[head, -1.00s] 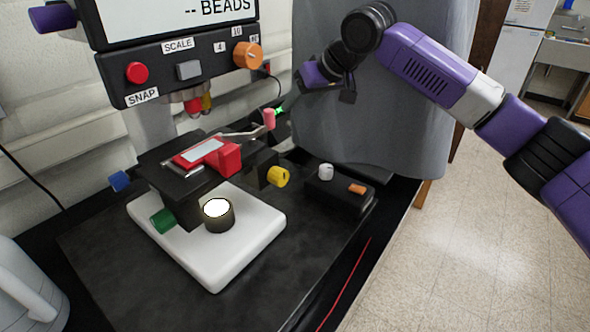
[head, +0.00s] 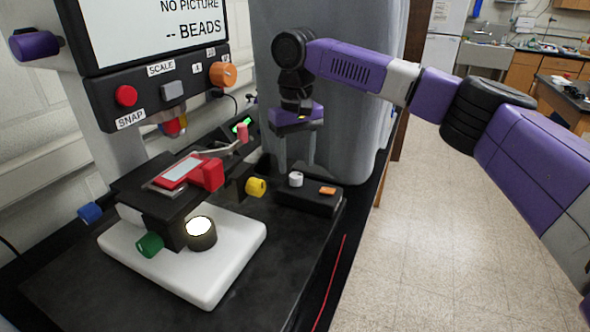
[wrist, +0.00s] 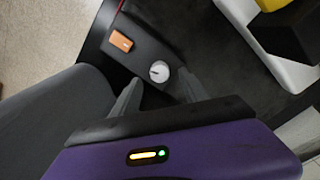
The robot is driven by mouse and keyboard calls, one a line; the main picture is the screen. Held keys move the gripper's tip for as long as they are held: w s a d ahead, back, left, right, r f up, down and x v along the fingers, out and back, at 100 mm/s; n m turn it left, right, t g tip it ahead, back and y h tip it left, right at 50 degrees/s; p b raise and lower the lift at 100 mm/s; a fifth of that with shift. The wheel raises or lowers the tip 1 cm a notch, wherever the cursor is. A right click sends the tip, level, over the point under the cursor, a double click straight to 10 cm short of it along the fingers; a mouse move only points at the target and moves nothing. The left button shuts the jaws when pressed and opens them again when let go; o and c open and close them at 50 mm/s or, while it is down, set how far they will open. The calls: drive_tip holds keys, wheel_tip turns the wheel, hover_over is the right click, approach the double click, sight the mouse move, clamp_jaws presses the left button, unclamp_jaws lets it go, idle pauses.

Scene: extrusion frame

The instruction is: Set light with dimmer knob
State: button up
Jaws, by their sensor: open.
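The dimmer knob (head: 296,179) is a small white knob on a black control box (head: 310,203), right of the microscope-like stand. In the wrist view the knob (wrist: 159,71) shows a dark mark on its top. An orange rocker switch (head: 328,191) sits beside it on the box. My gripper (head: 296,161) points down just above the knob, its fingers apart on either side. In the wrist view the gripper (wrist: 159,88) is open and empty, with the knob between and just past the fingertips. The round light (head: 201,226) on the white base glows bright white.
The stand has a yellow knob (head: 256,187), a green knob (head: 150,245) and a red slide holder (head: 185,169) close left of the box. The screen (head: 160,30) reads "NO PICTURE" and "-- BEADS". A grey covered object (head: 350,100) stands behind my gripper.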

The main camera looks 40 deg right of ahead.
sight(296, 175)
drive_tip(key=shift+f, duration=1.7)
clamp_jaws()
